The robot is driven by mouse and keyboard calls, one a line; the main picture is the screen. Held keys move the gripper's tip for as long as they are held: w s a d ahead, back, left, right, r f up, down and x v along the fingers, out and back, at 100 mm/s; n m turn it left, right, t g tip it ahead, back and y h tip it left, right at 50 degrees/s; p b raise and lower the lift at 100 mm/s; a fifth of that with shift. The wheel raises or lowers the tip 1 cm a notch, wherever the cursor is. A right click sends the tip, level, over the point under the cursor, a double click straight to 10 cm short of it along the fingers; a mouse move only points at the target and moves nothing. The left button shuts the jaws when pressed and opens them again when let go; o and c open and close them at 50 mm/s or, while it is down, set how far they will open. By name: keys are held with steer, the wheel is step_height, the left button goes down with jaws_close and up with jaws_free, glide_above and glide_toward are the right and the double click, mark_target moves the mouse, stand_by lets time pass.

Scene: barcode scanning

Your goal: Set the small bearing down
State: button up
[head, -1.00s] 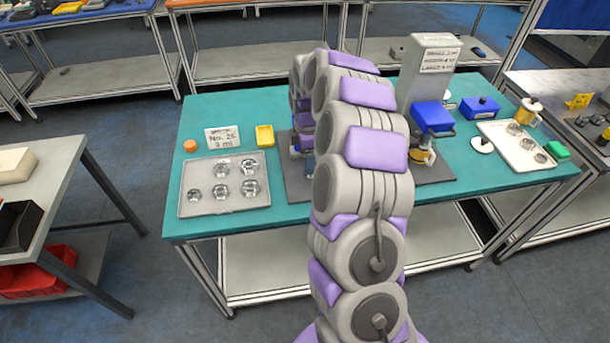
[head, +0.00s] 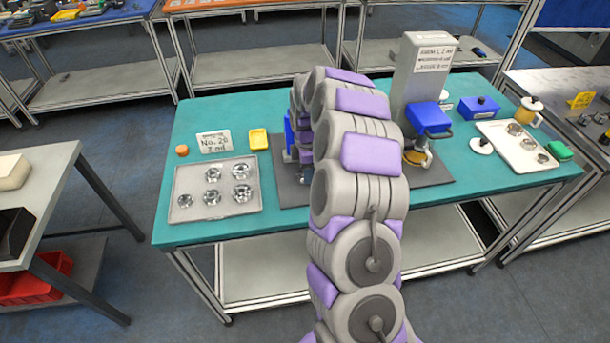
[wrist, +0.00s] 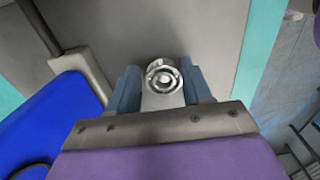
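The small bearing (wrist: 163,77), a shiny metal ring, sits between the fingertips of my gripper (wrist: 163,86) in the wrist view. The blue-grey fingers flank it closely, and the gripper appears shut on it. Beneath it lies a grey mat (wrist: 195,25). I cannot tell how high the bearing is above the mat. In the head view my arm reaches over the grey mat (head: 291,190) on the teal table (head: 280,228). It hides most of the gripper and the bearing there.
A grey tray (head: 185,180) with several metal parts is at the left, near a yellow dish (head: 259,139) and a label card (head: 214,142). A tall grey machine (head: 425,75) with a blue block (head: 429,118) stands right of my arm. A white tray (head: 522,161) is farther right.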

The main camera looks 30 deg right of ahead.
steer(key=shift+d, duration=0.1)
steer(key=shift+c, duration=1.4)
steer(key=shift+a+r, duration=0.1)
steer(key=shift+a, duration=0.6)
steer(key=c, duration=0.3)
steer(key=shift+d, duration=0.15)
steer(key=shift+c, duration=0.6)
steer(key=shift+w, duration=0.1)
